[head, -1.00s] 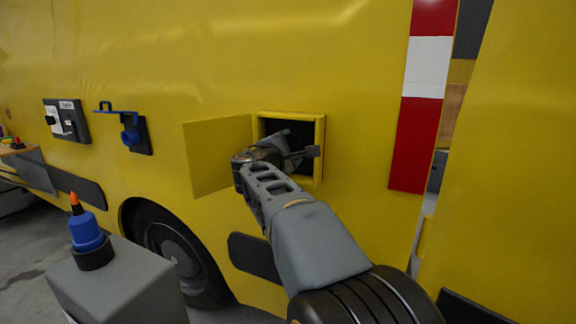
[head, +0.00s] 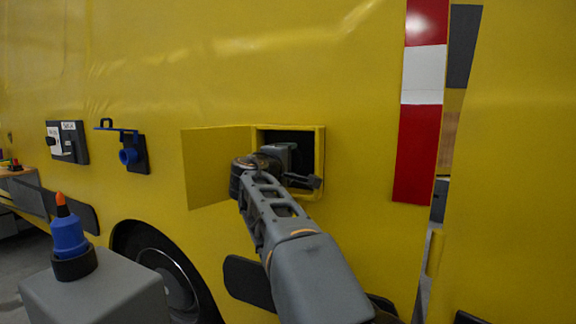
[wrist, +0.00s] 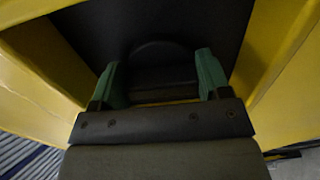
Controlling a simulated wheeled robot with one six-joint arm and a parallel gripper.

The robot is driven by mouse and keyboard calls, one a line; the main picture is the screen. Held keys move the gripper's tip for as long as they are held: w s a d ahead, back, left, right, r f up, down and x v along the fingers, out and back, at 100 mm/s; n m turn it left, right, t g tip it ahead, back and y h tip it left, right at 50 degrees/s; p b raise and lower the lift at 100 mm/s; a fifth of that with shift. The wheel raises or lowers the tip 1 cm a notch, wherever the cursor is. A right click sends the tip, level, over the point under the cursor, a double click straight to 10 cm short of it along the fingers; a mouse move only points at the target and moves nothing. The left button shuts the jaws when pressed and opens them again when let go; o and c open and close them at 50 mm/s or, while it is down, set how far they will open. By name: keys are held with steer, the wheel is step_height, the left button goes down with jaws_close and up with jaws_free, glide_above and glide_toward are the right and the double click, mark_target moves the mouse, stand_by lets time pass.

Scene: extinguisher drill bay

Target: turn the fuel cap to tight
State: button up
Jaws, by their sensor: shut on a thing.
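The dark, round fuel cap (wrist: 155,50) sits in the recess in the yellow vehicle side, between my fingers in the wrist view. My gripper (wrist: 159,72) has a green finger on each side of the cap and is shut on it. In the head view my gripper (head: 284,158) reaches into the recess, whose yellow frame (head: 319,160) surrounds it. The cap is hidden there behind my wrist. No mark showing how far the cap is turned can be made out.
The yellow flap (head: 213,165) stands open left of the recess. A blue fitting (head: 129,155) and a switch panel (head: 68,142) are on the vehicle wall further left. A blue object with an orange tip (head: 68,232) stands on a grey box (head: 95,292) at the lower left.

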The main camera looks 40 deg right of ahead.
stand_by(0.3)
steer(key=o, duration=0.9)
steer(key=shift+a, duration=0.1)
steer(key=p+v, duration=0.1)
steer(key=v, duration=1.2)
steer(key=shift+s+a, duration=0.2)
steer(key=shift+a, duration=0.05)
